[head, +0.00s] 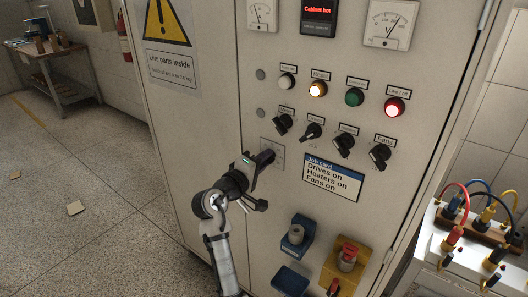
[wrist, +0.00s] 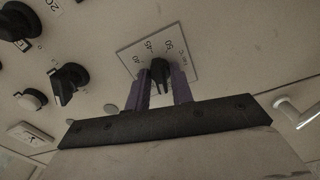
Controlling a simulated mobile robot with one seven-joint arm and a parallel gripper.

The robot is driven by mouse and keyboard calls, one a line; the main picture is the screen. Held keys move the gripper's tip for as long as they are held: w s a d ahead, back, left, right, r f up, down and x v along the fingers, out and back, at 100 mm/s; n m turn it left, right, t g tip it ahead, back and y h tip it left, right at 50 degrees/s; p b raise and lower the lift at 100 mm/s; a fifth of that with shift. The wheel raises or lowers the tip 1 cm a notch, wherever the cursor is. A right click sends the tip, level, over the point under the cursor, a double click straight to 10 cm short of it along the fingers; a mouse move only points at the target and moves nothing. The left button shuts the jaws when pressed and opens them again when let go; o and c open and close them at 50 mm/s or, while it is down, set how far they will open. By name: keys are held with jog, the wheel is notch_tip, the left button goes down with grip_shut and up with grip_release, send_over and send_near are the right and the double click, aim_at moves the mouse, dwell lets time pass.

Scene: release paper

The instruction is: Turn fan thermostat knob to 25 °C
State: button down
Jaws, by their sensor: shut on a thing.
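The thermostat knob (wrist: 159,70) is dark and sits on a pale square dial plate (wrist: 187,62) on the cabinet front. In the wrist view I make out scale marks that look like 50, 45 and 40; the lower part of the scale is hidden by my fingers, and I cannot tell the knob's exact setting. My gripper (wrist: 160,88) is shut on the knob, one purple finger on each side. In the head view my gripper (head: 259,166) reaches the plate from the lower left and covers much of it.
Several black selector switches (head: 313,131) and lamps (head: 354,97) are above and right. A job card (head: 333,176) is on the right. A cart with cables (head: 480,245) stands right. Floor at left is mostly clear.

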jog(key=shift+n+p, duration=0.85)
jog(key=shift+n, duration=0.15)
jog(key=shift+f, duration=0.1)
jog(key=c, duration=1.5)
grip_release()
jog(key=b+v, duration=0.4)
jog(key=v, duration=1)
